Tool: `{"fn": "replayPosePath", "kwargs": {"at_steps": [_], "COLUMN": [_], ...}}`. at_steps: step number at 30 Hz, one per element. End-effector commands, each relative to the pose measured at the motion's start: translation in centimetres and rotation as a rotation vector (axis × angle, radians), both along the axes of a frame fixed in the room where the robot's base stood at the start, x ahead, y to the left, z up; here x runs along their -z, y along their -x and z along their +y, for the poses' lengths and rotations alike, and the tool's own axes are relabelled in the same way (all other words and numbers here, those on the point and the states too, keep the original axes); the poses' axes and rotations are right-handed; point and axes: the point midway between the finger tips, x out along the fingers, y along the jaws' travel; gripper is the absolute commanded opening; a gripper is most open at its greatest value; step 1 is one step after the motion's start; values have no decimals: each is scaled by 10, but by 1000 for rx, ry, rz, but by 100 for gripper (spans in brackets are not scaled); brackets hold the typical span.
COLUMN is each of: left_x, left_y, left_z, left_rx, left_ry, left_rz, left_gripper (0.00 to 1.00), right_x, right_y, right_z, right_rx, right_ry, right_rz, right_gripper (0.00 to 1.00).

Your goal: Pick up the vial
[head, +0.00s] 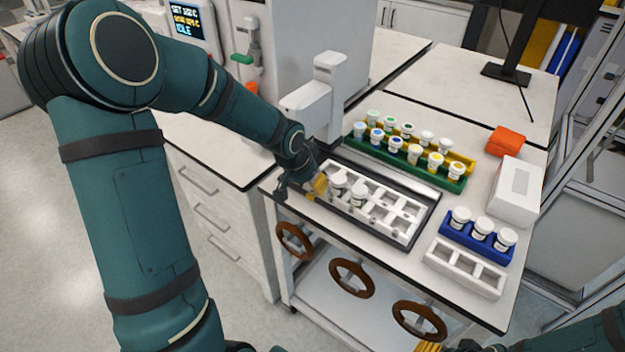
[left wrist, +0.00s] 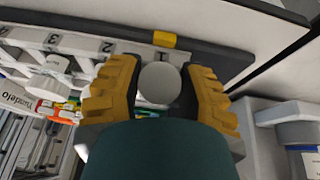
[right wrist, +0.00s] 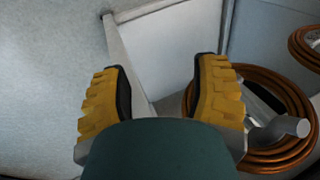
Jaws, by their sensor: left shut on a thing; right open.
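My left gripper (head: 318,187) is at the left end of the white rack (head: 408,226) on the bench. In the left wrist view its yellow fingers (left wrist: 160,88) are shut on a vial with a round white cap (left wrist: 160,83), by the mark 1. The vial's body is hidden below the cap. White-capped vials (head: 358,193) stand in the left part of the rack; the head view does not show clearly which one is held. Another white-capped vial (left wrist: 50,78) shows in the left wrist view. My right gripper (right wrist: 160,90) is open and empty, low beside the bench.
Green and yellow racks (head: 450,182) with several coloured-cap vials stand behind. A blue rack (head: 470,243) with three vials and an empty white rack (head: 463,268) are at right. A white device (head: 318,105) rises behind the gripper.

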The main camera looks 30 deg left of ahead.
Motion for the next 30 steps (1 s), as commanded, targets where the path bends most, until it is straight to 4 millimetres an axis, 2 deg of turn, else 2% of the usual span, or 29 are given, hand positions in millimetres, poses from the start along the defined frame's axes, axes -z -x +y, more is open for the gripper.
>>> {"fn": "replayPosePath", "kwargs": {"at_steps": [5, 12, 17, 24, 30], "left_x": [-10, -38, -37, -37, -35], "left_y": [0, 4, 40, 109, 144], "left_z": [0, 1, 8, 19, 25], "left_rx": [0, -3, -5, -8, -5], "left_ry": [-1, -1, 0, 1, 1], "left_rz": [-2, -1, 1, 2, 0], "left_gripper": [11, 11, 11, 11, 11], "right_x": [-4, -14, -17, -32, -35], "right_y": [1, 3, 3, 4, 2], "right_z": [0, 0, 0, 1, 0], "right_rx": [0, -1, -2, -1, 2], "right_ry": [0, -1, -1, -2, -1], "right_rz": [1, 6, 8, 11, 7], "right_gripper": [61, 61, 61, 61, 61]}}
